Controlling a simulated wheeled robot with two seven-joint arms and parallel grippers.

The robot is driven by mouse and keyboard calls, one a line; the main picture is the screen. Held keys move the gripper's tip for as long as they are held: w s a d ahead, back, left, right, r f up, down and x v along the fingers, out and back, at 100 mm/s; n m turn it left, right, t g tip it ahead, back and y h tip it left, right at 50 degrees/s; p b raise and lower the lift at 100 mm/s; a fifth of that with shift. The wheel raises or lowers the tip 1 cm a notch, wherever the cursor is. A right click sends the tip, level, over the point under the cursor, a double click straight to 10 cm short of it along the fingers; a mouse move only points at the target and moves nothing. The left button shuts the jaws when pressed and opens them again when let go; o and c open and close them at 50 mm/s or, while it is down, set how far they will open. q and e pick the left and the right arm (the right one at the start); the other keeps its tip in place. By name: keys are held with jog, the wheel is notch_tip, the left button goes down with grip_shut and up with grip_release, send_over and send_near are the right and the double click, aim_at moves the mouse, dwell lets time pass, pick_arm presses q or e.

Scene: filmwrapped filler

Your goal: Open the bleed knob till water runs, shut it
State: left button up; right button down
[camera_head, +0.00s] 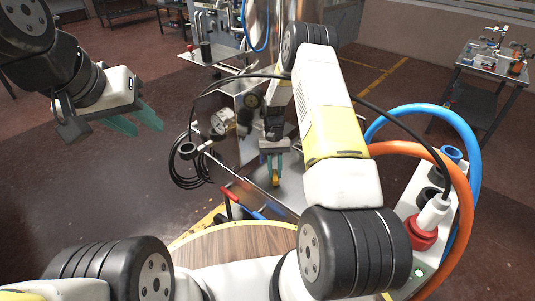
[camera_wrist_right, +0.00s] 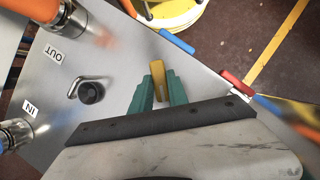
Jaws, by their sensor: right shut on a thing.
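A yellow knob (camera_wrist_right: 178,85), by its look the bleed knob, sits between the green fingers of my right gripper (camera_wrist_right: 160,88) in the right wrist view. The fingers are shut on it. In the head view my right gripper (camera_head: 272,164) reaches down to the metal panel, with the yellow knob (camera_head: 275,181) at its fingertips. A bent metal spout (camera_wrist_right: 84,82) with a black round end (camera_wrist_right: 90,92) stands on the panel beside the gripper. I see no water running from it. My left gripper (camera_head: 135,122) hangs in the air at the left, fingers apart and empty.
The panel (camera_wrist_right: 125,72) bears OUT and IN labels with hose fittings. Blue (camera_head: 460,130) and orange (camera_head: 455,180) hoses loop at the right. Red (camera_wrist_right: 230,77) and blue (camera_wrist_right: 176,43) handles lie past the panel edge.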

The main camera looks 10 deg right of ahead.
aim_at(275, 178)
jog(key=c, duration=1.3)
grip_release()
jog(key=shift+r, duration=0.15)
jog(key=r, duration=0.3)
jog(key=shift+s+a+r, duration=0.1)
jog(key=shift+s+r, duration=0.15)
jog(key=s+a, duration=0.1)
jog(key=s, duration=0.4)
jog(key=s+a, duration=0.1)
jog(key=s, duration=0.4)
jog(key=s+a+r, duration=0.1)
jog(key=s+a, duration=0.1)
jog(key=s, duration=0.3)
jog(key=shift+a+r, duration=0.1)
jog(key=shift+w, duration=0.1)
